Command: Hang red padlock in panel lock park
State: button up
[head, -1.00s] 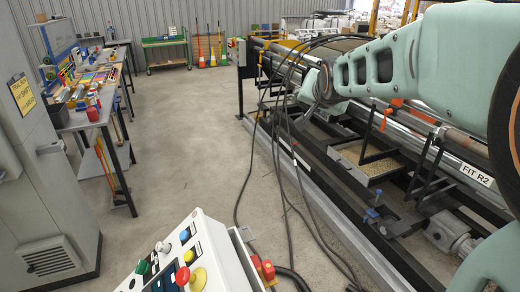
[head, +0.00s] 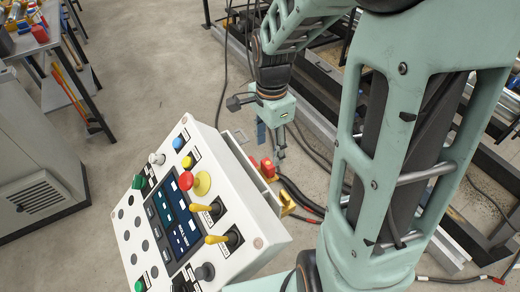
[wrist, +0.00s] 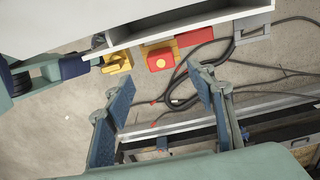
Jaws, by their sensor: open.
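A small red block that looks like the red padlock (head: 267,168) is at the right side of the white control panel. It also shows in the wrist view (wrist: 160,61), just beyond the space between the fingers. A yellow bracket (head: 287,204), perhaps the panel lock park, is on the same side, nearer in the head view; it is at the left of the red block in the wrist view (wrist: 117,62). My gripper (head: 271,142) is open and points down just beyond the red block. Its blue fingers (wrist: 163,92) are apart with nothing between them. I cannot make out a shackle.
The control panel (head: 210,136) has buttons, a screen and yellow-handled levers close to my arm. Dark cables (head: 300,192) run on the floor beside it. A grey cabinet (head: 36,160) and a workbench (head: 34,40) stand at left. The floor between is clear.

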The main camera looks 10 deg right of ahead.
aim_at(268, 163)
jog(key=shift+a+f, duration=0.1)
jog(key=shift+f, duration=3.85)
jog(key=shift+c, duration=0.5)
jog(key=shift+w, duration=0.1)
jog(key=c, duration=1.2)
jog(key=shift+r, duration=0.15)
